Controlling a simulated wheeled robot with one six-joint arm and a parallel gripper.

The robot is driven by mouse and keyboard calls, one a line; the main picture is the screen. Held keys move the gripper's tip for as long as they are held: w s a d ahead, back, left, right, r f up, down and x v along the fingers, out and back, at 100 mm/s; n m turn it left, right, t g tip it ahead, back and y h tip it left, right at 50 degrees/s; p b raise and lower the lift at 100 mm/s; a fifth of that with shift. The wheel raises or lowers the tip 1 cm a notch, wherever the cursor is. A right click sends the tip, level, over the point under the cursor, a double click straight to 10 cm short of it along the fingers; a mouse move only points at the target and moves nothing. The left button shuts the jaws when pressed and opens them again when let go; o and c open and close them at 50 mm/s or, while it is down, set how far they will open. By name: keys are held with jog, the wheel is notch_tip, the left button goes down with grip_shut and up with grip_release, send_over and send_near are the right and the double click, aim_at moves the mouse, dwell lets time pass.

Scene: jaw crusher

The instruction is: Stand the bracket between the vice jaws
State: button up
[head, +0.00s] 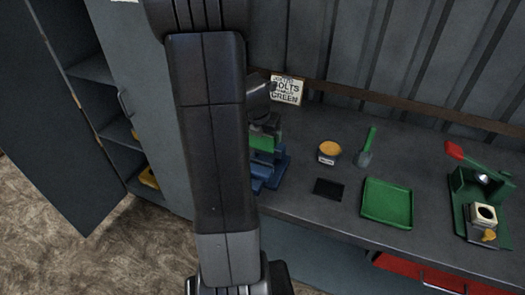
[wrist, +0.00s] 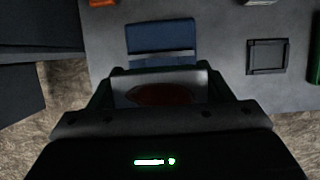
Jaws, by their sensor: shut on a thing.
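The blue vice (head: 268,172) stands on the bench, partly hidden behind my arm in the head view. In the wrist view the vice (wrist: 160,35) lies just beyond my fingers, with a pale bar across it. My gripper (head: 265,122) is above the vice and shut on the bracket. In the wrist view my gripper (wrist: 160,90) has a pale grey piece with a dark red oval, seemingly the bracket (wrist: 122,90), between its fingers. A green piece (head: 262,143) shows between gripper and vice; I cannot tell what it belongs to. The bracket's lower end is hidden.
To the right on the bench are an orange-topped tin (head: 329,152), a green scoop (head: 367,148), a black tray (head: 328,189), a green tray (head: 386,203) and a green machine with a red lever (head: 470,160). A sign (head: 287,89) stands behind. An open cabinet (head: 90,70) is left.

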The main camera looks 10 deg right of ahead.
aim_at(264, 149)
jog(key=shift+f+b, duration=1)
jog(key=shift+f, duration=2.55)
jog(key=shift+f, duration=0.1)
jog(key=o, duration=1.4)
jog(key=shift+r, duration=0.35)
jog(key=p+v, duration=0.2)
jog(key=v, duration=0.9)
jog(key=shift+s+a+r, duration=0.2)
jog(key=shift+s, duration=0.05)
